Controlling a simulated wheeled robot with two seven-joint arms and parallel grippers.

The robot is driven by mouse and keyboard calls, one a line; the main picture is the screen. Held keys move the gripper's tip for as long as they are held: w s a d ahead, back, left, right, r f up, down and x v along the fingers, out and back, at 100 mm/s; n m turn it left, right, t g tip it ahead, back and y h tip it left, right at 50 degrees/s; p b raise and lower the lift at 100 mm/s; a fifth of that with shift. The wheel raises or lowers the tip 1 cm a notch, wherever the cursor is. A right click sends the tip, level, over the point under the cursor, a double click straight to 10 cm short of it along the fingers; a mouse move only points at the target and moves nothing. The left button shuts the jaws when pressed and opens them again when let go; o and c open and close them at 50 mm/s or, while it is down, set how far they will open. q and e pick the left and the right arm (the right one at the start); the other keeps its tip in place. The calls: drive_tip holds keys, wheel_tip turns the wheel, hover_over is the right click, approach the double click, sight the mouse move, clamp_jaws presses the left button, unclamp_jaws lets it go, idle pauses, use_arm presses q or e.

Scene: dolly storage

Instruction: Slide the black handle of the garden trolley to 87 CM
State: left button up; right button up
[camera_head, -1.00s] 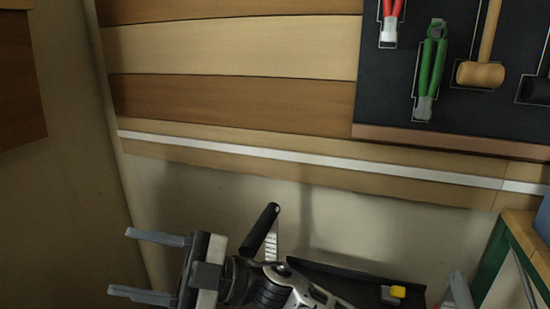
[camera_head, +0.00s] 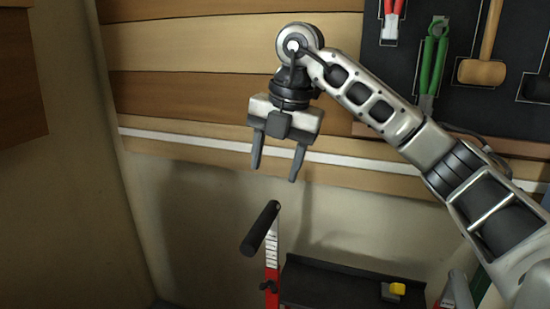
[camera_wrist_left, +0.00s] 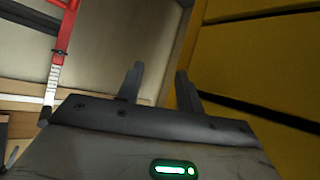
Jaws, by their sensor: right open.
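The trolley's black handle (camera_head: 260,229) is a short tilted bar on top of a red post (camera_head: 272,282). A white measuring scale (camera_head: 272,250) runs down the post just below the handle; its numbers are too small to read. My right gripper (camera_head: 275,172) is open and empty, pointing down above the handle and apart from it. In the left wrist view my left gripper (camera_wrist_left: 160,68) is open with nothing between its fingers. The red post (camera_wrist_left: 66,35) and its white scale (camera_wrist_left: 52,85) show there at the upper left, away from the fingers.
A black tray-like surface (camera_head: 330,285) with a yellow block (camera_head: 397,290) lies right of the post. A wooden wall (camera_head: 230,50) and tool board (camera_head: 460,110) stand behind. A yellow panel (camera_wrist_left: 260,60) is close to my left gripper. Floor space left of the post looks clear.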

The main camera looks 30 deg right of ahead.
sight(262, 222)
drive_tip(key=f, duration=0.5)
drive_tip(key=w+a+f, duration=0.1)
drive_tip(key=f, duration=0.4)
drive_tip(key=w+a+f, duration=0.1)
drive_tip(key=f, duration=0.4)
drive_tip(key=shift+w, duration=0.1)
clamp_jaws()
